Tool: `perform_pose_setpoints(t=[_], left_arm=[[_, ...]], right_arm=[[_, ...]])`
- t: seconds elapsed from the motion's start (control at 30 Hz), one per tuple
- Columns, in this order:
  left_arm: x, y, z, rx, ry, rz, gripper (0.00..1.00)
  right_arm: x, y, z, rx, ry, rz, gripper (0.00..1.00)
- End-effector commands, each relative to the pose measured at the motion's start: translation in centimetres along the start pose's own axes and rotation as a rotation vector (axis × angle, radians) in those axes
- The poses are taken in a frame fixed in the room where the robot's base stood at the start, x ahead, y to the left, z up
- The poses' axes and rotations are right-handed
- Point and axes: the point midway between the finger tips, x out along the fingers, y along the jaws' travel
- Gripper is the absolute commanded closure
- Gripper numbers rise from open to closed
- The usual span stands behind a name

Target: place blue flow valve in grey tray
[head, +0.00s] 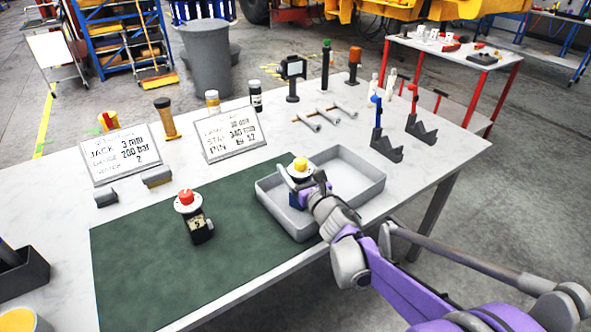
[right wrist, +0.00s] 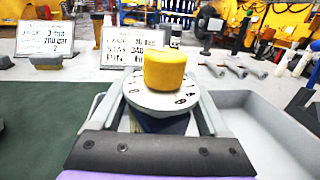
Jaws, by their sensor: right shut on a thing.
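The blue flow valve (head: 300,165) has a yellow knob, a white numbered dial and a dark blue body. It is upright at the left end of the grey tray (head: 367,196), within its outline. My right gripper (head: 305,184) is shut on the valve body below the dial. The right wrist view shows the valve (right wrist: 165,75) between the two fingers, with the tray wall (right wrist: 283,125) to the right. I cannot tell whether its base touches the tray floor. The rest of the tray is empty. My left gripper is not in view.
A black valve with a red knob (head: 200,228) stands on the green mat (head: 150,262), left of the tray. Two sign boards (head: 120,155) (head: 230,133), several bottles and lamps line the back. Dark angled stands (head: 387,148) are right of the tray.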

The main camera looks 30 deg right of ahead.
Motion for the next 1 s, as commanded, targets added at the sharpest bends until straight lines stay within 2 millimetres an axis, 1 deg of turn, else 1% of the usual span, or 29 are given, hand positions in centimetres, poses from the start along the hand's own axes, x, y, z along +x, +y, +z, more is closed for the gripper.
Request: perform_pose_setpoints(t=[0.2, 0.33, 0.37, 0.4, 0.47, 0.67, 0.77, 0.87, 1.0], left_arm=[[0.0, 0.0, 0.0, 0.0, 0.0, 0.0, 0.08], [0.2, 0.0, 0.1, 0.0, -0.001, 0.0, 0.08], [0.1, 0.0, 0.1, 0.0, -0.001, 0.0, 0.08], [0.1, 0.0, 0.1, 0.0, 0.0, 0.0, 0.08], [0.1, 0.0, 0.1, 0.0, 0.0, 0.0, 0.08], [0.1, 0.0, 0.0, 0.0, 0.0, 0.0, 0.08], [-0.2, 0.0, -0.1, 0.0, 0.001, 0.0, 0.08], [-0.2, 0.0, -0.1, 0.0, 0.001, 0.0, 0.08], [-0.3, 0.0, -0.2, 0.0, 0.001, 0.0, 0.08]], right_arm=[[0.0, 0.0, 0.1, 0.001, -0.001, 0.001, 1.0], [0.0, 0.0, -0.3, 0.001, -0.001, 0.001, 1.0], [0.0, 0.0, -0.3, 0.0, 0.0, 0.0, 0.16], [0.0, 0.0, -0.2, 0.0, 0.0, 0.0, 0.09], [0.0, 0.0, -0.2, 0.0, 0.0, 0.0, 0.0], [0.0, 0.0, -0.2, 0.001, 0.0, 0.0, 0.0], [0.0, 0.0, 0.2, 0.001, -0.001, 0.0, 0.0], [-1.2, -0.1, 0.1, 0.001, -0.001, -0.001, 0.0], [-4.0, -0.1, 0.2, 0.0, 0.0, -0.003, 0.0]])
